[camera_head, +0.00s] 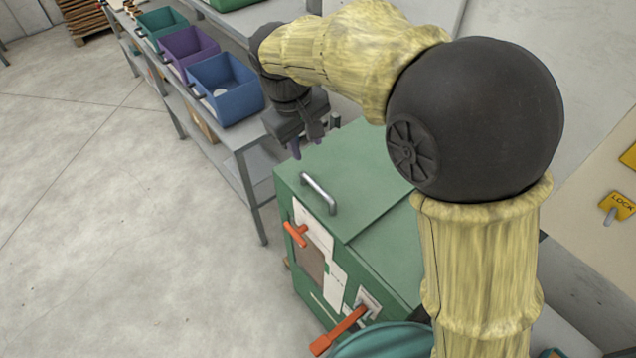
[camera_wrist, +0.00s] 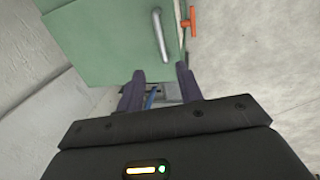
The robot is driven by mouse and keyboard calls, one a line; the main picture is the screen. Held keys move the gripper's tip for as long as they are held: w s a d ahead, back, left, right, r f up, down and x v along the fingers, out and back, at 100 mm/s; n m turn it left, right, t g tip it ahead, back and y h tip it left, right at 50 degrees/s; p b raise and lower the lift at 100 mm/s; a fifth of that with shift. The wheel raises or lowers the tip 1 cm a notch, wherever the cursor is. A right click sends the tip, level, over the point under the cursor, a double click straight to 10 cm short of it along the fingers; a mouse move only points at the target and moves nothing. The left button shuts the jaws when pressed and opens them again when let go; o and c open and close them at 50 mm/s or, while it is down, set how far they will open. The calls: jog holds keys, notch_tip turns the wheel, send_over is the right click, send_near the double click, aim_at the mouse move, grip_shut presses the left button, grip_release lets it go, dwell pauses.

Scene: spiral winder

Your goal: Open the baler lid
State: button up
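The green baler (camera_head: 284,212) stands in the middle of the head view. Its flat green lid (camera_head: 345,165) lies closed on top, with a metal bar handle (camera_head: 319,191) near its front edge. My gripper (camera_head: 305,147) is above the lid's far left edge, beyond the handle and apart from it. In the wrist view the lid (camera_wrist: 105,35) and handle (camera_wrist: 160,36) lie ahead of my gripper (camera_wrist: 162,76). The two purple fingers are spread with nothing between them. My arm hides part of the baler's right side.
An orange handle (camera_head: 296,235) and a red-orange lever (camera_head: 340,331) stick out of the baler's front. A grey shelf behind holds blue (camera_head: 226,90), purple (camera_head: 187,50) and green (camera_head: 160,26) bins. A yellow lock switch (camera_head: 617,204) is at right. The floor at left is clear.

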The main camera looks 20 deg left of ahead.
aim_at(320, 188)
jog(key=w+f+p, duration=0.1)
jog(key=f, duration=0.4)
jog(key=w+d+f+p, duration=0.1)
jog(key=f, duration=0.5)
jog(key=w+f+p, duration=0.1)
jog(key=f, duration=0.4)
jog(key=shift+d+f, duration=0.25)
jog(key=shift+d, duration=0.05)
grip_shut()
